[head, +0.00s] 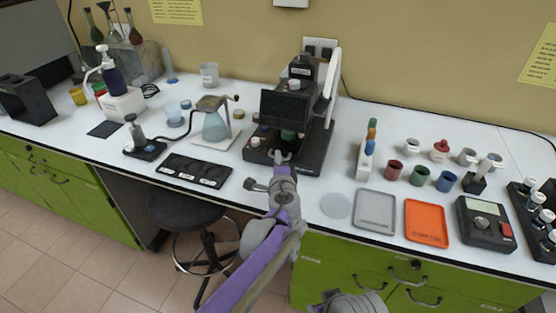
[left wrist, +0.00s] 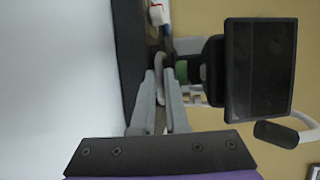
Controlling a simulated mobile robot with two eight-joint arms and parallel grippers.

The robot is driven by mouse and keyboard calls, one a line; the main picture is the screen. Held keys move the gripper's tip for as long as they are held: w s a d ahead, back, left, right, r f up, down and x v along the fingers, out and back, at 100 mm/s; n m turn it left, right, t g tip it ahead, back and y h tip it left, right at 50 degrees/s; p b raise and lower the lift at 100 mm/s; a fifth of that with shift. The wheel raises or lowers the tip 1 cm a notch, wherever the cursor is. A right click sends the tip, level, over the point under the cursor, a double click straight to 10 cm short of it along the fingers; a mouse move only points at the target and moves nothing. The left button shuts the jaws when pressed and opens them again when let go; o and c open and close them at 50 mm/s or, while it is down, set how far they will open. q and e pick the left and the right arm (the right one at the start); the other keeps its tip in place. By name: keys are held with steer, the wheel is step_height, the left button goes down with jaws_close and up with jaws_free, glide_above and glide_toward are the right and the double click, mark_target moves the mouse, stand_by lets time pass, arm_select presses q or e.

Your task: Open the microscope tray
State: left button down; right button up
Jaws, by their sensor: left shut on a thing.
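The microscope (head: 312,145) is a dark device with a black screen (head: 284,109) and a white curved side part, standing at the back middle of the counter. The screen also shows in the left wrist view (left wrist: 261,70). My left gripper (head: 281,157) is at the front of its base. In the left wrist view its two grey fingers (left wrist: 160,84) are shut on a pale curved handle (left wrist: 159,62) at the microscope's front. The tray itself is mostly hidden behind the gripper and in the dark base.
A flask stand (head: 214,124) and a black labelled plate (head: 194,171) lie left of the microscope. A grey tray (head: 376,211), an orange tray (head: 427,222) and several coloured cups stand to the right. The counter's front edge runs below my left arm.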

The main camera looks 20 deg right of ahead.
stand_by(0.8)
arm_select(q)
steer(key=s+a, duration=0.2)
steer(key=s, duration=0.1)
steer(key=s+a+p, duration=0.1)
steer(key=s+a, duration=0.1)
steer(key=s, duration=0.2)
steer(key=s+a, duration=0.3)
steer(key=shift+s+p, duration=0.15)
steer(key=shift+p, duration=0.2)
steer(key=shift+d, duration=0.1)
steer(key=c, duration=0.9)
jaws_free()
steer(key=v, duration=1)
steer(key=shift+s+r+p, duration=0.15)
steer(key=shift+s+p, duration=0.2)
steer(key=shift+p, duration=0.05)
